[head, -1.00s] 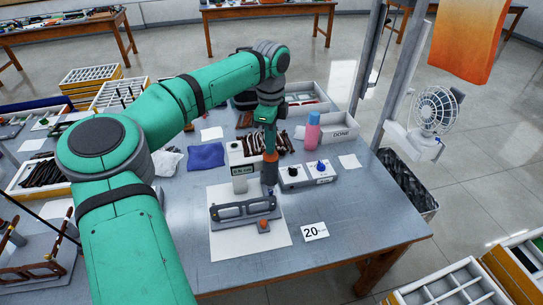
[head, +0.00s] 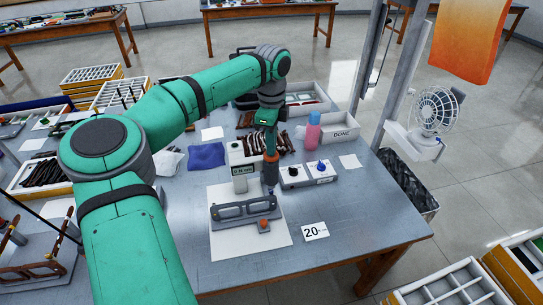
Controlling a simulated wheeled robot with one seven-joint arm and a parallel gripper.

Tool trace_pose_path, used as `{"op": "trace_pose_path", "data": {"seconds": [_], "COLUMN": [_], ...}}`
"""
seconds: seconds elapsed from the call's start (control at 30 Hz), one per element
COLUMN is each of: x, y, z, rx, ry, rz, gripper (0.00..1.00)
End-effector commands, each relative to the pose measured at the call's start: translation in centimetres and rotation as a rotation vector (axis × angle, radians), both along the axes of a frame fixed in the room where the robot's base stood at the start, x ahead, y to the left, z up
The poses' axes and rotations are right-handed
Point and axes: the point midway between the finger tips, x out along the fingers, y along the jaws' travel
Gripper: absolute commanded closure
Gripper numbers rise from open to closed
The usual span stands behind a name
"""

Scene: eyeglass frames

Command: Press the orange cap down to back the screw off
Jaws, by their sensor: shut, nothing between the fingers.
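The dark eyeglass frame (head: 243,210) sits on a grey fixture over a white sheet (head: 230,248) on the table. A small orange cap (head: 264,225) stands at the front right corner of the fixture. My gripper (head: 269,192) points down just behind the right end of the frame. It is shut and shows nothing held. It appears apart from the orange cap, which lies nearer the front. Its exact height above the fixture, and whether its tips touch anything, I cannot tell. The screw is too small to make out.
A small box with a display (head: 242,170) stands just left of my gripper. Control boxes with a black knob (head: 292,171) and a blue knob (head: 321,166) stand to its right. The front right of the table is clear.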

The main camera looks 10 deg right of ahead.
Motion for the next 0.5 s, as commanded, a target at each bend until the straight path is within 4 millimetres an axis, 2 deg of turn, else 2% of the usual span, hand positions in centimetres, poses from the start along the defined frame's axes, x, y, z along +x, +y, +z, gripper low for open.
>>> {"op": "trace_pose_path", "data": {"seconds": [0.5], "x": [0.03], "y": [0.12], "z": [-0.53], "rx": [0.0], "ry": [0.0], "rz": [0.002], "gripper": [1.0]}}
